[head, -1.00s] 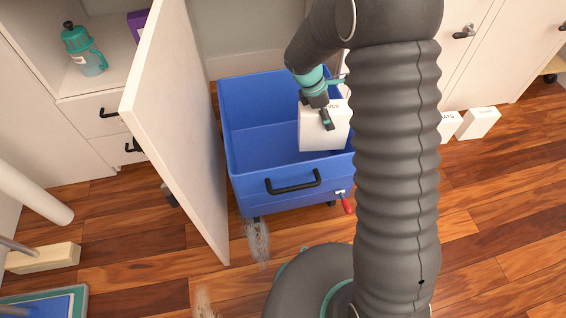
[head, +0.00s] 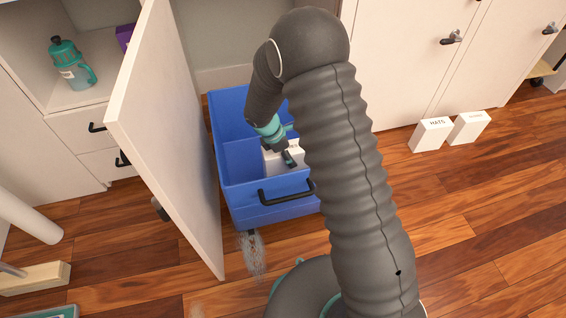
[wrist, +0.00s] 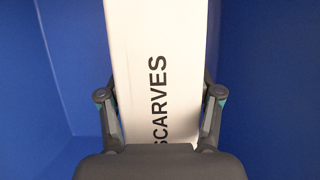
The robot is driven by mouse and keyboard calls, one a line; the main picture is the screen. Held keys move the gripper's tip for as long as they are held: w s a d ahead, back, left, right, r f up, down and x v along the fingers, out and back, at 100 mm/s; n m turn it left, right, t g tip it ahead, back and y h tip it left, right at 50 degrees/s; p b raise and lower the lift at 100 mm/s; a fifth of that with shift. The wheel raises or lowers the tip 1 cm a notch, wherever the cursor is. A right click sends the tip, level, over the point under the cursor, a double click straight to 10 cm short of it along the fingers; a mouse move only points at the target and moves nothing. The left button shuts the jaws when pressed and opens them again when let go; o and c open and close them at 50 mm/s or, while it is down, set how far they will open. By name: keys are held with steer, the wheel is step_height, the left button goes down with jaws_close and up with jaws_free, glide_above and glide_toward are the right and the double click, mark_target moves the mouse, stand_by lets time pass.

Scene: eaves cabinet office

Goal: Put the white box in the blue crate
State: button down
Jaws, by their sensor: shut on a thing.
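The white box (head: 284,158) is held in my gripper (head: 288,155), down inside the blue crate (head: 232,170). In the wrist view the white box (wrist: 158,70) carries the word SCARVES, and my gripper (wrist: 160,120) is shut on it with a finger on each side. Blue crate walls (wrist: 265,80) surround it there. Whether the box touches the crate floor cannot be told. My arm hides the right part of the crate in the head view.
An open cabinet door (head: 165,130) stands close to the crate's left side. Two more white boxes, one marked HATS (head: 431,135) and another beside it (head: 469,128), stand on the floor at right. A teal bottle (head: 71,64) is on a shelf. The floor at lower right is clear.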

steer(key=shift+w+a+f, duration=0.1)
steer(key=shift+a+f, duration=0.15)
steer(key=shift+f, duration=0.55)
steer(key=shift+w+a+f, duration=0.1)
steer(key=shift+a+f, duration=0.15)
steer(key=shift+f, duration=0.6)
steer(key=shift+w+a+f, duration=0.1)
steer(key=shift+a+f, duration=0.15)
steer(key=shift+f, duration=0.55)
steer(key=shift+c, duration=0.9)
jaws_free()
steer(key=v, duration=1.2)
steer(key=shift+s+r+p, duration=0.1)
steer(key=shift+p, duration=0.3)
